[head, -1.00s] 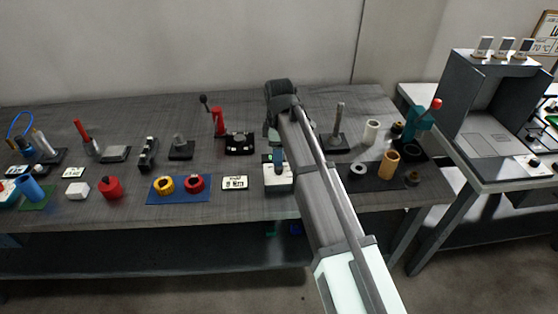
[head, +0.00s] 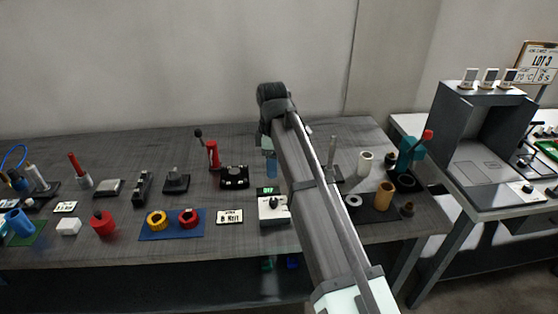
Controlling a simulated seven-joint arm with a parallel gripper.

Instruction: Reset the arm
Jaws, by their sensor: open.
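My arm reaches in from the bottom right across the middle of the long grey table (head: 85,145). Its far joint bends down toward the back of the table. My gripper (head: 271,165) hangs below that bend, above and behind a small white device with a green display (head: 273,211). It is open, small in view and partly hidden by my arm. I see nothing held in it. It looks clear of the device; its exact height above the table cannot be told.
Red (head: 189,218) and yellow (head: 157,220) rings lie on a blue mat (head: 172,235). A teal press (head: 411,152) and tan roll (head: 384,196) stand at right. A grey open booth (head: 490,125) stands on the right table.

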